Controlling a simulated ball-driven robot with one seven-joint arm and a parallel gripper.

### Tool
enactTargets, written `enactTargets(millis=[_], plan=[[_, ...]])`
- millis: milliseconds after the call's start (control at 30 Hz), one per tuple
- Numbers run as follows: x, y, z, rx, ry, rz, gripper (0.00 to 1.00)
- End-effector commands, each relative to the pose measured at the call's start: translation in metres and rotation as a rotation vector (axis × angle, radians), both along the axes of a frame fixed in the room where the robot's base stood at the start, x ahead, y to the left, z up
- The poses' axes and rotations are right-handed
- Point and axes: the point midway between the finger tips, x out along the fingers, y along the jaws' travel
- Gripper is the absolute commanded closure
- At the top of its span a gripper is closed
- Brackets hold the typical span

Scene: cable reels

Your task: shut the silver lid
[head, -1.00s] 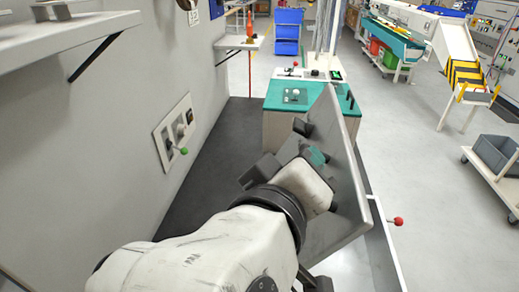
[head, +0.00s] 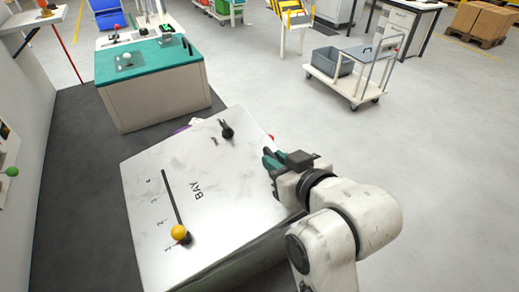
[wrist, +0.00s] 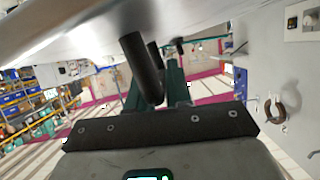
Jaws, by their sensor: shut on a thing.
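The silver lid (head: 150,215) is a broad scuffed metal panel marked BAY, face up in the head view; whether it lies flush or tilted is unclear. It carries a black handle-like fitting (head: 227,130) and a numbered slot with a yellow ball knob (head: 179,232). My gripper (head: 271,162) is at the panel's right edge. In the wrist view the gripper (wrist: 155,92) is shut on a dark round bar (wrist: 142,66) beneath a pale panel surface, apparently the lid's. The exact grip and the lid's far underside are hidden.
A green-topped cabinet (head: 150,62) stands behind the panel. A white cart (head: 355,85) with a grey bin is at the back right.

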Motion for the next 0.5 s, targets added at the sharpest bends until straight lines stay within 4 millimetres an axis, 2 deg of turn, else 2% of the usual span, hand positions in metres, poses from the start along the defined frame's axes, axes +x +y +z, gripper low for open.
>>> enactTargets(millis=[33, 200, 500], plan=[[0.002, -0.005, -0.015, 0.027, 0.017, -0.004, 1.00], [0.006, -0.011, -0.041, 0.104, 0.062, -0.003, 1.00], [0.009, -0.013, -0.062, 0.169, 0.101, 0.000, 1.00]])
